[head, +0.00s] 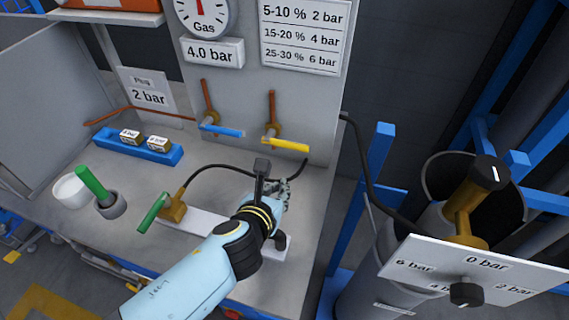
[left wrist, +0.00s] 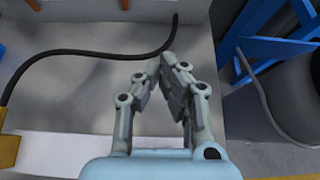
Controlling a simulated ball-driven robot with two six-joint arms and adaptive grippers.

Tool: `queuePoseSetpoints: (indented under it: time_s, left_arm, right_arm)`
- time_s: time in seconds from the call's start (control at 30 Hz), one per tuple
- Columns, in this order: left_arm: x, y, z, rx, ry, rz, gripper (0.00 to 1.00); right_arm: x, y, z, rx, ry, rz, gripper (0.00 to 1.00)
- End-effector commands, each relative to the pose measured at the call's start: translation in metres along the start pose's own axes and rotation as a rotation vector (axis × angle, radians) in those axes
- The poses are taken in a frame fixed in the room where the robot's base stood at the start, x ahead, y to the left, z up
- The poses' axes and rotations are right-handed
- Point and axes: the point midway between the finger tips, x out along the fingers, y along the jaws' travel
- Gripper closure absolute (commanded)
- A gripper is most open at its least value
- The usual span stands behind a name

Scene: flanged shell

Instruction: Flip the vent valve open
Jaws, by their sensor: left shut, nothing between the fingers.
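No valve in view carries a readable "vent" label. On the grey panel, one valve has a blue lever (head: 222,131) and another has a yellow lever (head: 286,144); both levers lie roughly level. A brass valve (head: 174,208) with a green handle (head: 153,213) stands on a white plate on the bench. My left gripper (head: 284,188) is over the bench, below and apart from the yellow lever and right of the brass valve. In the left wrist view its fingers (left wrist: 172,62) meet at the tips with nothing between them. My right gripper is not in view.
A black hose (head: 210,167) runs from the brass valve behind my left gripper. A blue holder (head: 130,149), a white bowl (head: 70,191) and a green-handled tool (head: 93,183) stand at left. A cylinder with a pressure dial plate (head: 485,264) stands at right.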

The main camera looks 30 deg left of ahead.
Motion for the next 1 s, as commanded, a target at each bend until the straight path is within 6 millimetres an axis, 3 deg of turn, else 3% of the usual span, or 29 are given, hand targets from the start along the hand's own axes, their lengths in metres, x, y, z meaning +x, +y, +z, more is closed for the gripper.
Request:
queuePoseSetpoints:
  time_s: [0.57, 0.6, 0.7, 1.0]
  left_arm:
    - [0.102, 0.0, -0.002, 0.0, -0.002, 0.0, 1.0]
    - [0.093, 0.0, 0.011, -0.001, 0.0, 0.0, 1.0]
    - [0.087, 0.0, 0.026, -0.001, 0.0, 0.0, 1.0]
    - [0.083, 0.0, 0.039, -0.001, 0.001, 0.0, 1.0]
  right_arm:
    - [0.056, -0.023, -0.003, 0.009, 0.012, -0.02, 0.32]
    - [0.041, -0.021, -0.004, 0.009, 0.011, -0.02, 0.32]
    - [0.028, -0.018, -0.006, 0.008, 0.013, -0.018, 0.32]
    - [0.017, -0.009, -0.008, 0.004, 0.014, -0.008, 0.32]
